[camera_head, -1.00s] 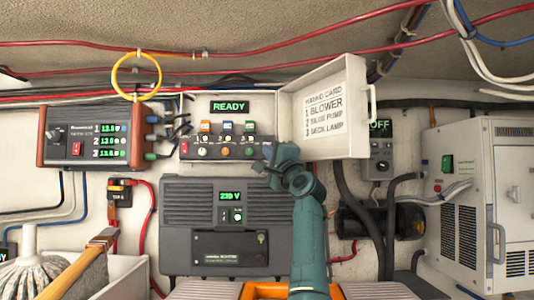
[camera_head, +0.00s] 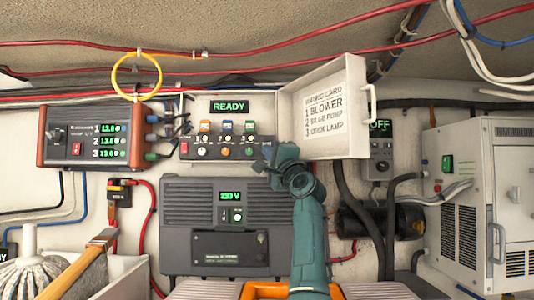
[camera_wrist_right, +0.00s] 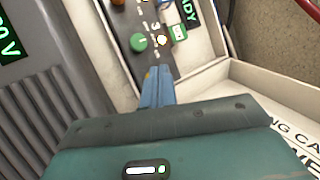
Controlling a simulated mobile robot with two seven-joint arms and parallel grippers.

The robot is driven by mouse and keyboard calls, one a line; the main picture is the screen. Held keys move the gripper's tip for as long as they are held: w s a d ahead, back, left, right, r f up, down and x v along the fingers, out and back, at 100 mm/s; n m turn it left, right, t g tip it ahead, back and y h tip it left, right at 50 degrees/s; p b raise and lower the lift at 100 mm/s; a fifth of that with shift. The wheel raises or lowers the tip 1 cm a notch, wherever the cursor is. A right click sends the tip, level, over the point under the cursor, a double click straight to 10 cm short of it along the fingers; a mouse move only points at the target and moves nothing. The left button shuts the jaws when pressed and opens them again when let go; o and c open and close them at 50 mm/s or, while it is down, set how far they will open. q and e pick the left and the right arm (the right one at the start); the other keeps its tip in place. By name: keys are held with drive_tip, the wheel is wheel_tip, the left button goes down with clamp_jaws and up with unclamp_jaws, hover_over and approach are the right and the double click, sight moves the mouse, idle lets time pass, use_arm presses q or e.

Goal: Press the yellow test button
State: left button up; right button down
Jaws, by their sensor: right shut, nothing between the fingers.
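The switch panel (camera_head: 190,141) is a dark strip with several switches and white, orange and green knobs, mounted inside the open white box under a READY display. My right gripper (camera_head: 268,153) is at the panel's right end and covers part of it. In the right wrist view the shut, empty fingers (camera_wrist_right: 158,72) point at the dark panel end, past the green knob (camera_wrist_right: 139,42). A small yellow spot, likely the test button (camera_wrist_right: 147,76), shows just beside the fingertips, mostly hidden. I cannot tell whether they touch it. My left gripper is not in view.
The open lid (camera_head: 320,110) with a wiring card stands right of the panel, close to my right gripper. A grey unit (camera_head: 180,215) reading 230 V is below. A red-ended power supply (camera_head: 85,155) is at left. Red cables and a yellow ring (camera_head: 136,97) are above.

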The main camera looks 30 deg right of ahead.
drive_tip(key=shift+w+d+p, duration=0.2)
drive_tip(key=shift+w+p, duration=0.15)
drive_tip(key=shift+p, duration=0.15)
idle(0.4)
drive_tip(key=shift+w+d, duration=0.25)
drive_tip(key=shift+w, duration=0.05)
idle(0.3)
idle(0.3)
drive_tip(key=shift+s+a+b, duration=0.3)
drive_tip(key=shift+s+a, duration=0.15)
drive_tip(key=shift+s, duration=0.2)
